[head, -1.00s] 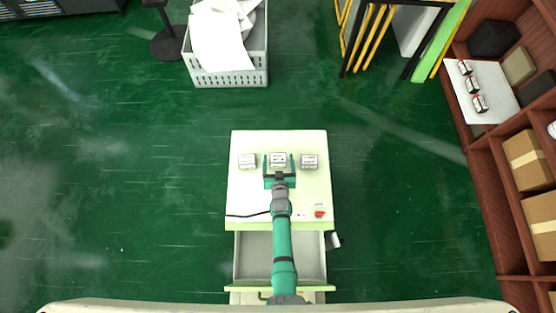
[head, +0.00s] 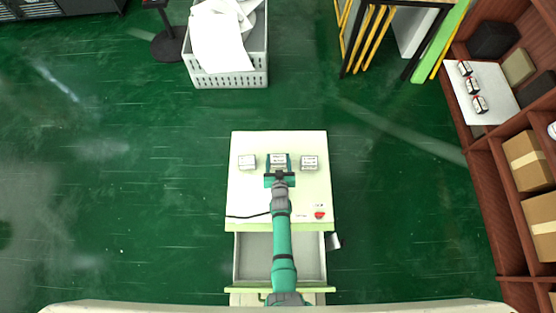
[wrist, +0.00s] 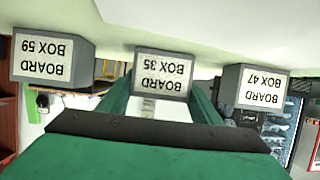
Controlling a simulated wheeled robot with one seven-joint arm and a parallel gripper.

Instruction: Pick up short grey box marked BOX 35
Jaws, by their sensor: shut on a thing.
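The short grey box marked BOX 35 (head: 278,159) is the middle one of three grey boxes on the pale cabinet top (head: 250,195). In the wrist view the BOX 35 box (wrist: 162,75) shows its label upside down, between the two green fingers. My gripper (head: 278,163) is shut on this box, one finger on each side. The box seems to be at the cabinet top; I cannot tell whether it is lifted.
The BOX 47 box (wrist: 255,88) and the BOX 59 box (wrist: 48,56) stand apart on either side. A red button (head: 319,215) is at the cabinet's front right. An open drawer (head: 280,256) is below. A grey crate (head: 230,79) stands behind on the floor.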

